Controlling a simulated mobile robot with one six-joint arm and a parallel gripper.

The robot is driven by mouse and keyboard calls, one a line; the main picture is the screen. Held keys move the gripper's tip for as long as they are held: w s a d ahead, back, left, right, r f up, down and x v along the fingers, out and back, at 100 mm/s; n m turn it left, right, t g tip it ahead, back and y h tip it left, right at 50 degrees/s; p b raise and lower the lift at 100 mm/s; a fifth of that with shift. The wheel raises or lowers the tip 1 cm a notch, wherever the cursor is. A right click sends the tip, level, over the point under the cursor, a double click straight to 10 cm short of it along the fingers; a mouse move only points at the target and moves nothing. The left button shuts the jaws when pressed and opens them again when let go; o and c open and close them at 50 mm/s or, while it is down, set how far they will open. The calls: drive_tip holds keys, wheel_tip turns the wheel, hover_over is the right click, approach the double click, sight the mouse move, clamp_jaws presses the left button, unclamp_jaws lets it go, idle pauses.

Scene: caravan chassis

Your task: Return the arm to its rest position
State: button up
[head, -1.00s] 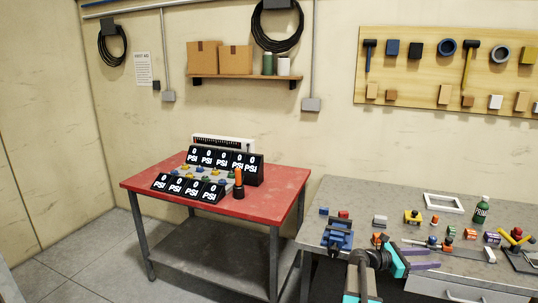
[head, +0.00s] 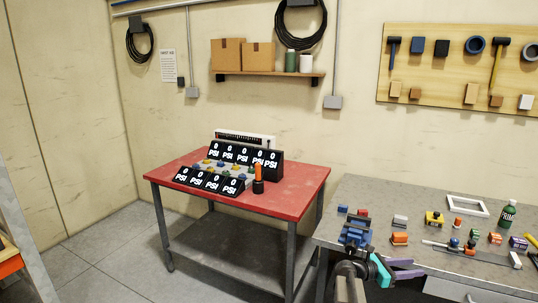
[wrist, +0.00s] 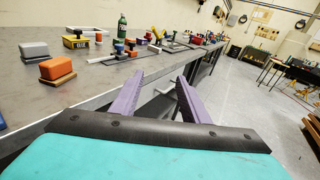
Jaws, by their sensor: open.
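My gripper (head: 406,268) shows at the lower right of the head view, by the front edge of the grey workbench (head: 360,196). Its two purple fingers are apart with nothing between them. In the wrist view my gripper (wrist: 160,95) points along the bench's front edge, and its open fingers overlap the edge in the picture. The arm behind it runs down out of the head view.
On the bench are a blue vise (head: 356,232), an orange block (head: 399,239), a green bottle (head: 507,214) and a white frame (head: 467,205). A red table (head: 300,198) with PSI displays (head: 212,180) stands left. Open floor (head: 110,265) lies at lower left.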

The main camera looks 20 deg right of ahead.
drive_tip(key=w+a+f+n+t+y+b, duration=0.1)
drive_tip(key=w+a+f+n+t+b, duration=0.35)
drive_tip(key=a+f, duration=1)
drive_tip(key=s+a+f+m+g+y, duration=0.1)
drive_tip(key=a+f+m+y, duration=0.25)
drive_tip(key=a+f, duration=1.4)
drive_tip(key=s+a+f+m+g+y+b, duration=0.1)
drive_tip(key=s+a+f+m+y, duration=0.3)
drive_tip(key=a, duration=0.6)
drive_tip(key=s+a+f+m+g+y+b, duration=0.1)
drive_tip(key=s+a+f+m+y, duration=0.2)
drive_tip(key=s+a+f+m, duration=0.3)
drive_tip(key=s+a+f+m+g+y+b, duration=0.1)
drive_tip(key=s+a+f+m+y, duration=0.3)
drive_tip(key=s+a, duration=0.5)
drive_tip(key=a+f+m, duration=0.1)
drive_tip(key=a, duration=0.4)
drive_tip(key=shift+s+f+m+g+y, duration=0.25)
drive_tip(key=shift+m+g+y, duration=0.1)
drive_tip(key=shift+m, duration=0.05)
